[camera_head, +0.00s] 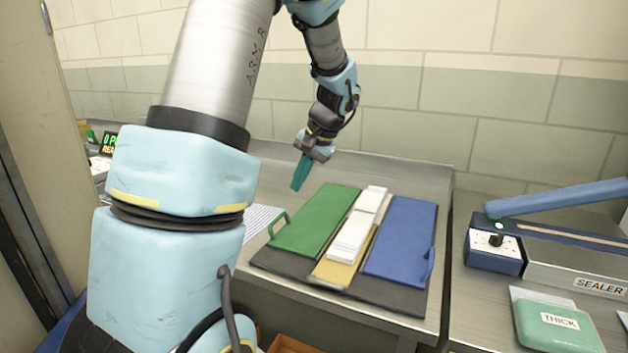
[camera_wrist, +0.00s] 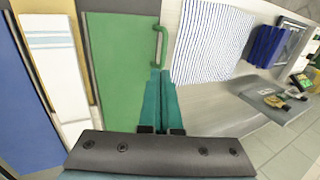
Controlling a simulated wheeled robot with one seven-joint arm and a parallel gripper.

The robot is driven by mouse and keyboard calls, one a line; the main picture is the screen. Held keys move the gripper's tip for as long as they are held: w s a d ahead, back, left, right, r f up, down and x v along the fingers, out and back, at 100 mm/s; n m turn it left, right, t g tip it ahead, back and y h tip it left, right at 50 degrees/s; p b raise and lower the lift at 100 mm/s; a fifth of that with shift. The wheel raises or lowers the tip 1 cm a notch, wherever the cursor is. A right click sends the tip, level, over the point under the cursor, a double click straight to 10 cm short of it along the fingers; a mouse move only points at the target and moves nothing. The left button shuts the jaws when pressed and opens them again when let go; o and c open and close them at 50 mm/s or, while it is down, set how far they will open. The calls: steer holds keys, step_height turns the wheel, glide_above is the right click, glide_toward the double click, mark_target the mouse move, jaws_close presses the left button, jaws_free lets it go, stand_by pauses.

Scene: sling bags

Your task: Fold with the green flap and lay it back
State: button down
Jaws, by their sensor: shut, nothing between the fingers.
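The green flap (camera_head: 317,219) lies flat on the left of a dark folding board (camera_head: 390,293), with a green loop handle (camera_head: 278,224) on its left edge. It also shows in the wrist view (camera_wrist: 118,70), where its handle (camera_wrist: 160,46) is just beyond my fingertips. A white folded cloth strip (camera_head: 355,233) lies on the tan middle panel (camera_head: 333,270). The blue flap (camera_head: 401,236) lies flat on the right. My gripper (camera_head: 298,186) is shut and empty, its teal fingers above and behind the green flap's upper left corner. The fingers in the wrist view (camera_wrist: 161,80) are side by side.
A blue-and-white striped cloth (camera_wrist: 212,42) lies beside the green flap, partly hidden by my arm in the head view. A sealer (camera_head: 545,240) and a green box labelled THICK (camera_head: 556,327) stand on the right counter. A wall rises behind the table.

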steer(key=shift+w+a+f+g+h+b, duration=0.3)
steer(key=shift+w+a+f, duration=0.45)
steer(key=shift+a+f, duration=0.75)
steer(key=shift+w+a+f+g+h+b, duration=0.1)
steer(key=shift+w+a+f+h+b, duration=0.45)
steer(key=shift+a+f, duration=0.95)
steer(key=shift+w+a+f+g+h+b, duration=0.2)
steer(key=shift+w+a+f, duration=0.8)
steer(key=shift+f, duration=0.9)
steer(key=shift+s, duration=0.1)
steer(key=shift+a+r+p, duration=0.1)
steer(key=shift+r+p, duration=0.4)
steer(key=shift+p, duration=0.05)
steer(key=w+a+r, duration=0.4)
steer(key=a+r, duration=0.4)
steer(key=shift+w+b, duration=0.3)
steer(key=shift+b, duration=0.1)
